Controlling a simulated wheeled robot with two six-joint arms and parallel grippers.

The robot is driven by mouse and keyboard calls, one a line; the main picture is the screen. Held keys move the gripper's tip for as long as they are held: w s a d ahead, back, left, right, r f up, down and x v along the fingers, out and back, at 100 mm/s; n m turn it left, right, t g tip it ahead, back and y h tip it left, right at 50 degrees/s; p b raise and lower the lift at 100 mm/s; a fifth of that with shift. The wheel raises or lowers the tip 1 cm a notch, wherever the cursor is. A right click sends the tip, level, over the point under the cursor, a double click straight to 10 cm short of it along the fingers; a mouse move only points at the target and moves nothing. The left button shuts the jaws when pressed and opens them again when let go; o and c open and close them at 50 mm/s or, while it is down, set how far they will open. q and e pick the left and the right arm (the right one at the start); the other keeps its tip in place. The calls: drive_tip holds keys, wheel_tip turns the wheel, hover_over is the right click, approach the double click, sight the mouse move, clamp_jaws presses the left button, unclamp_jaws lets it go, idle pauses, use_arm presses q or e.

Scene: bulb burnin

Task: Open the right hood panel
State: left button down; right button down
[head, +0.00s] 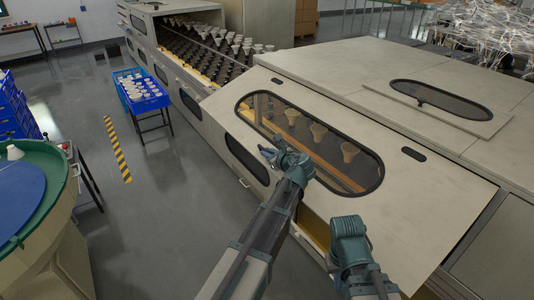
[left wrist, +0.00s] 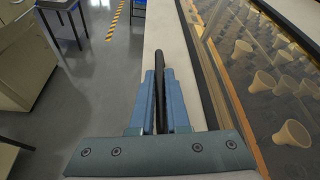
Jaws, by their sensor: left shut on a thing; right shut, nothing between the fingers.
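The cream hood panel (head: 430,195) with a long oval window (head: 335,150) slopes across the near side of the machine. Its lower edge stands off the body, with a yellowish gap below. My left gripper (head: 270,153) is at the panel's near face, beside the window's lower edge. In the left wrist view its fingers (left wrist: 158,100) are shut on a dark bar-shaped handle (left wrist: 159,65). My right gripper (head: 348,228) is shut and empty, in front of the panel's lower edge; its fingertips are hard to make out.
A second panel with a dark oval window (head: 440,98) lies on the machine's top. Rows of bulbs (head: 205,45) stand on the line behind. A blue crate table (head: 142,92) and a green round table (head: 40,200) stand left.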

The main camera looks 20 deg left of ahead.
use_arm(q)
drive_tip(key=shift+s+r, duration=0.1)
drive_tip(key=shift+r, duration=0.3)
drive_tip(key=c, duration=0.9)
unclamp_jaws()
drive_tip(key=p+v, duration=0.5)
drive_tip(key=v, duration=0.7)
drive_tip(key=shift+s+a+r, duration=0.1)
drive_tip(key=shift+s, duration=0.15)
drive_tip(key=shift+v, duration=0.75)
